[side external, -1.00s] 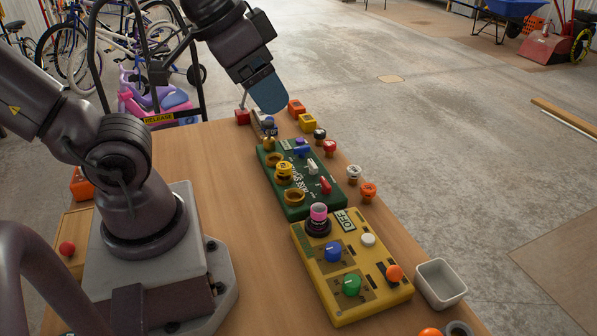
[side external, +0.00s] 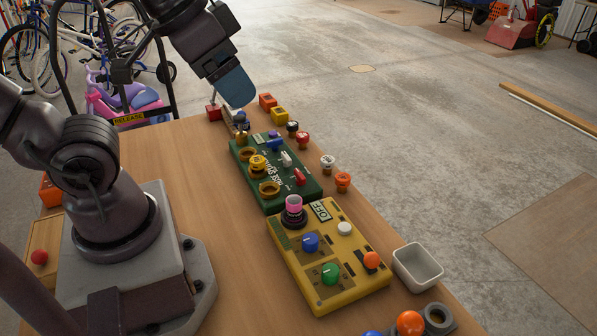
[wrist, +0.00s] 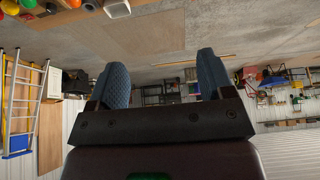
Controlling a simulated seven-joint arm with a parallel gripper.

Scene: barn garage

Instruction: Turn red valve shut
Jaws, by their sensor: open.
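A small red-topped valve (side external: 302,138) stands near the right edge of the wooden table in the side view, beside the green panel. Other small valves stand in the same row: a black-topped one (side external: 292,127), a white-topped one (side external: 328,162) and an orange-topped one (side external: 343,180). My gripper (side external: 237,88) points downward above the far end of the table, up and left of the red-topped valve and apart from it. In the wrist view my two blue fingers stand wide apart, with nothing between them (wrist: 162,82). The red valve is not clear in the wrist view.
The green panel (side external: 262,183) carries a red switch (side external: 300,177) and brass rings. A yellow panel (side external: 345,290) with knobs and a white bin (side external: 417,267) are nearer.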

